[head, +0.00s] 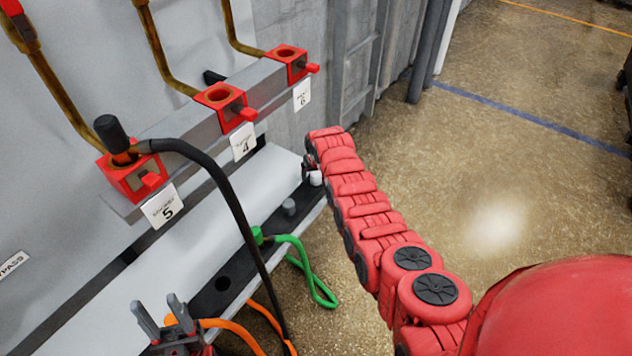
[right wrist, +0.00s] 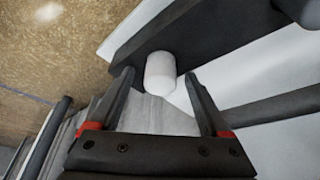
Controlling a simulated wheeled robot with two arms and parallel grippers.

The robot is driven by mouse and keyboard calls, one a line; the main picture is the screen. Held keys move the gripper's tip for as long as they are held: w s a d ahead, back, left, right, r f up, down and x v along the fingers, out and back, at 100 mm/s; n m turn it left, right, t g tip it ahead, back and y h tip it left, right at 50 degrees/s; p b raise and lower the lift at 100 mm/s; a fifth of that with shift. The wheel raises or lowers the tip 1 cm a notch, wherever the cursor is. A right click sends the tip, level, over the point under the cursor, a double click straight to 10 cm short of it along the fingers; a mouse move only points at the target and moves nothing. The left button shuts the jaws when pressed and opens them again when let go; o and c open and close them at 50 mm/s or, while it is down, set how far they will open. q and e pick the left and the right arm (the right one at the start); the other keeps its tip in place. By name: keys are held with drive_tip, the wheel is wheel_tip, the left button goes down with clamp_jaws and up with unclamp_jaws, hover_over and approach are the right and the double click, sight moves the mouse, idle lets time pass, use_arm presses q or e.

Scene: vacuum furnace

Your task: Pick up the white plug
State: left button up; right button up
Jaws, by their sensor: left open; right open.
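The white plug (head: 316,178) stands at the far end of the dark strip along the shelf's front edge, partly covered by my right arm. In the right wrist view the white plug (right wrist: 160,70) is a short rounded cylinder against the dark strip. My right gripper (right wrist: 158,84) is open, with one finger on each side of the plug's near end. I cannot tell whether either finger touches it. In the head view its fingers are mostly hidden behind my red arm.
A grey plug (head: 288,207) and a green plug (head: 257,236) with a green hose sit on the same strip. A black plug (head: 115,135) with a black hose stands in the red socket labelled 5. Red sockets 4 (head: 221,97) and 6 (head: 287,58) look empty. Orange hoses lie near my left gripper.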

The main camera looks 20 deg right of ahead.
clamp_jaws()
idle(0.4)
drive_tip(key=shift+r, duration=0.1)
